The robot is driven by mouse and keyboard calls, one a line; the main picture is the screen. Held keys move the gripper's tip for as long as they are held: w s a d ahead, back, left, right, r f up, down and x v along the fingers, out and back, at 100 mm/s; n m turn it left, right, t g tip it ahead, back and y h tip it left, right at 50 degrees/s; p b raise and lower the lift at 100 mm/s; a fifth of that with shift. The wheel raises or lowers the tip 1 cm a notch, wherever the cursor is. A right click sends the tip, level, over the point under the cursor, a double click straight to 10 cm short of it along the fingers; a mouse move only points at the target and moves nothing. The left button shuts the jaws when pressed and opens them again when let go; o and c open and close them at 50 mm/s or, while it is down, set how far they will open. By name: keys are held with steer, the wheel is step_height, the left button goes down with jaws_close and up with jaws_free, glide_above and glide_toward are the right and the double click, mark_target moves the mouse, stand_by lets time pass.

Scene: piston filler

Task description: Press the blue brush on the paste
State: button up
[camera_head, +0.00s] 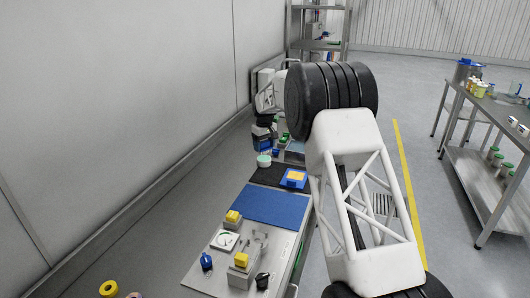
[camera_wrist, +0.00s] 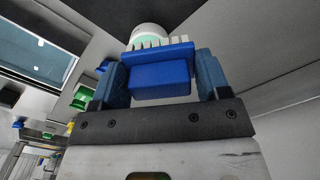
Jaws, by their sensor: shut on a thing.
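The blue brush (camera_wrist: 160,78) is held between the two fingers of my gripper (camera_wrist: 163,72), with its white bristles (camera_wrist: 155,43) pointing away from the palm. A round white pot with a pale green top, apparently the paste (camera_wrist: 152,31), lies just past the bristle tips in the wrist view, partly hidden behind them. In the head view the brush (camera_head: 262,145) is above the pot (camera_head: 264,160), close to it. I cannot tell whether the bristles touch the paste.
The pot stands on a black mat (camera_head: 268,176) beside a blue box with a yellow top (camera_head: 293,178). A blue mat (camera_head: 268,206) lies in front on the bench, mostly clear. Yellow-topped blocks (camera_head: 241,260) stand nearer. The wall (camera_head: 130,100) runs along the left.

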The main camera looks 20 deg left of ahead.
steer(key=m, duration=0.2)
glide_above(264, 158)
steer(key=shift+r, duration=0.4)
steer(key=shift+f, duration=0.2)
steer(key=shift+f, duration=2.8)
steer(key=shift+s+f, duration=0.1)
steer(key=shift+f, duration=0.55)
stand_by(1.0)
step_height(264, 158, up, 7)
stand_by(1.3)
steer(key=shift+r, duration=0.1)
stand_by(0.5)
